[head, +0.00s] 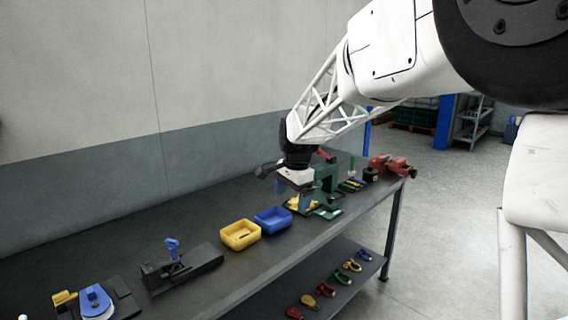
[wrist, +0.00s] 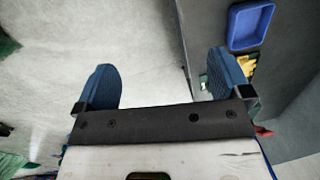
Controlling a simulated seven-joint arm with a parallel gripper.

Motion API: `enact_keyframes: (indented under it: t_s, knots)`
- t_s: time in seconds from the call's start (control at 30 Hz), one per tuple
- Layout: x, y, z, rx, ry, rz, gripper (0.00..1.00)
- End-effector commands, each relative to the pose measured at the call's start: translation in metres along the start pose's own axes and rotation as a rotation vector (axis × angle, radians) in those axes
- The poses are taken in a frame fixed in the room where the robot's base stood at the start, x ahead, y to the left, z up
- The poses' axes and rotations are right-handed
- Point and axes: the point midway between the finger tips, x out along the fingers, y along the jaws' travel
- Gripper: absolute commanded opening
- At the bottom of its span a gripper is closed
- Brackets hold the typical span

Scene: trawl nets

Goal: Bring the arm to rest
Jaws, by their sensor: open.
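My gripper (wrist: 162,88) is open in the wrist view. Its two blue fingertips stand wide apart with nothing between them but pale floor beyond. In the head view my gripper (head: 293,197) hangs above the dark workbench (head: 210,284), in front of a green machine (head: 326,184). Its fingers are partly hard to make out there against the things behind. My arm reaches down to it from the upper right.
A blue bin (head: 272,220) and a yellow bin (head: 240,235) stand on the bench left of my gripper. A red vise (head: 391,166) sits at the far end. A black fixture (head: 182,268) stands nearer. Several coloured shackles (head: 325,289) lie on the lower shelf.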

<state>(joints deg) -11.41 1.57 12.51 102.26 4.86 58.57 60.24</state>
Motion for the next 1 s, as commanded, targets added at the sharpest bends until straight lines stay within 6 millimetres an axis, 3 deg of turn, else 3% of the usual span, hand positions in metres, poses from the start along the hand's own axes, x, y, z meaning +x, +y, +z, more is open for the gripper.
enact_keyframes:
  t_s: [0.2,0.5,1.0]
  knots:
    - [-0.025,0.062,0.01,-0.114,0.024,-0.012,0.96]
    - [-0.047,0.144,0.028,-0.274,0.058,-0.02,0.96]
    - [-0.055,0.278,0.071,-0.541,0.117,-0.017,0.96]
